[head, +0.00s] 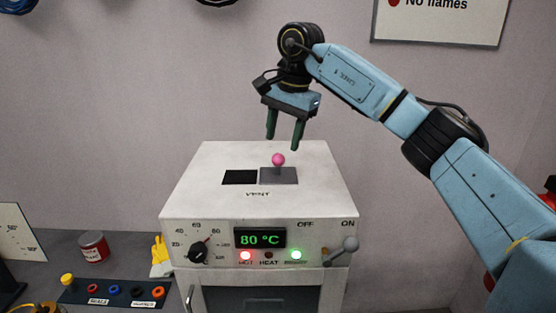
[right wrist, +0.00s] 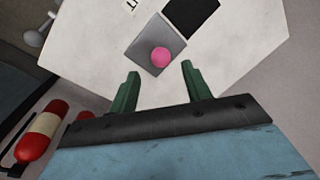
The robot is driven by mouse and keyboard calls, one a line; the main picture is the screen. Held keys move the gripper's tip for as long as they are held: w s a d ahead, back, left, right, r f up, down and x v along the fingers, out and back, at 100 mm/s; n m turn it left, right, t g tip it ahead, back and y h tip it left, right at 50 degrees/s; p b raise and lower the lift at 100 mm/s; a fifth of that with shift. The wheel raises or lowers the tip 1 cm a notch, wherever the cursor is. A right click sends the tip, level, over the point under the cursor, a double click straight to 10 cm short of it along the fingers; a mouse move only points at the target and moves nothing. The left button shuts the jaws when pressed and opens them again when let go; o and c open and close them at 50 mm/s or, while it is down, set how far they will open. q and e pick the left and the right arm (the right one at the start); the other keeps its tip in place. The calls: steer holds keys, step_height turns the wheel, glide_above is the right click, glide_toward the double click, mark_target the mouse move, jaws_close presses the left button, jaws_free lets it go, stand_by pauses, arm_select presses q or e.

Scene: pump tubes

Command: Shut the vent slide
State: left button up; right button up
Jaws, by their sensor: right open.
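The vent slide (head: 288,178) is a grey plate with a pink ball knob (head: 278,160) on top of the white oven (head: 215,162). It lies to the right of the black vent opening (head: 240,177), which is uncovered. My right gripper (head: 283,141) is open and empty above the knob, with its green fingers pointing down. In the right wrist view the grey slide (right wrist: 145,47) and the pink knob (right wrist: 161,57) lie beyond and between the two fingertips (right wrist: 160,70). The fingers appear apart from the knob. My left gripper is not in view.
The oven front has a dial (head: 199,252), a green display reading 80 °C (head: 260,238), lamps and a lever (head: 346,247) at the right. A red can (head: 94,247) and a dark panel with coloured knobs (head: 115,292) are at the left. A red extinguisher (right wrist: 38,135) shows in the right wrist view.

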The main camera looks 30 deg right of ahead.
mark_target(278, 154)
steer(key=f, duration=0.2)
steer(key=w+f, duration=0.1)
steer(key=f, duration=0.3)
steer(key=shift+w+a+f, duration=0.15)
steer(key=shift+a+f, duration=0.15)
steer(key=shift+f, duration=0.1)
jaws_close()
steer(key=shift+a, duration=0.1)
